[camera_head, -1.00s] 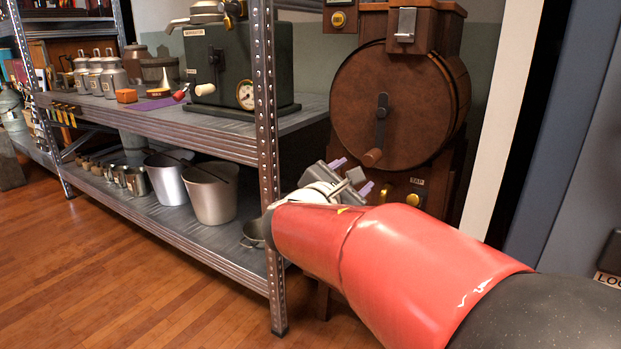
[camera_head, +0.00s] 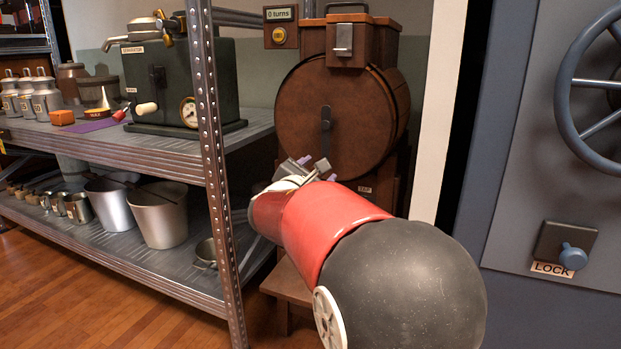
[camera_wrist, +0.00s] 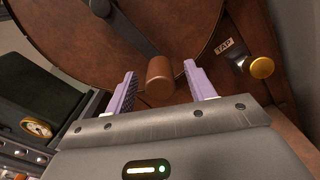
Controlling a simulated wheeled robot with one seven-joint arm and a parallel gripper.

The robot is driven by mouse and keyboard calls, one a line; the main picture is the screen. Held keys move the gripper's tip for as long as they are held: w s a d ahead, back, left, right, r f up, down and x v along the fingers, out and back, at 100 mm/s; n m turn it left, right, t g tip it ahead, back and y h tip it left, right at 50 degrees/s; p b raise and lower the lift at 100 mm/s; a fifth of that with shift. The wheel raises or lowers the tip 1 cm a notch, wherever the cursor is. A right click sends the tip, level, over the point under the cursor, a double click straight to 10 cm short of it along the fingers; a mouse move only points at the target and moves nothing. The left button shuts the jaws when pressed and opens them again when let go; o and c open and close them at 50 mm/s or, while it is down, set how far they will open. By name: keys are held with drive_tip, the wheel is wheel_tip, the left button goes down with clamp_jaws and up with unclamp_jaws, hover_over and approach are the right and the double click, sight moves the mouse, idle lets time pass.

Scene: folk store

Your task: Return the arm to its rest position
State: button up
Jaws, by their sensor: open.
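My gripper (camera_head: 305,170) is at the end of my red and black arm, in front of the brown wooden drum machine (camera_head: 338,115). In the wrist view my gripper (camera_wrist: 160,88) has its two purple fingers spread apart with nothing held. The wooden handle knob (camera_wrist: 160,73) of the drum's crank shows beyond and between the fingertips; whether they touch it cannot be told. The drum (camera_wrist: 115,35) fills the upper part of that view. In the head view my arm hides the crank's lower end.
A metal shelf (camera_head: 215,170) stands to the left, with a green separator (camera_head: 180,85), cans and buckets. To the right is a grey-blue door (camera_head: 520,170) with a wheel and a LOCK knob (camera_head: 573,256). A yellow TAP knob (camera_wrist: 262,67) is near my gripper. Wooden floor (camera_head: 75,290) is clear at lower left.

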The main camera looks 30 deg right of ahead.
drive_tip(key=shift+w+d, duration=0.25)
drive_tip(key=shift+d, duration=0.1)
drive_tip(key=shift+c, duration=0.2)
drive_tip(key=c, duration=0.8)
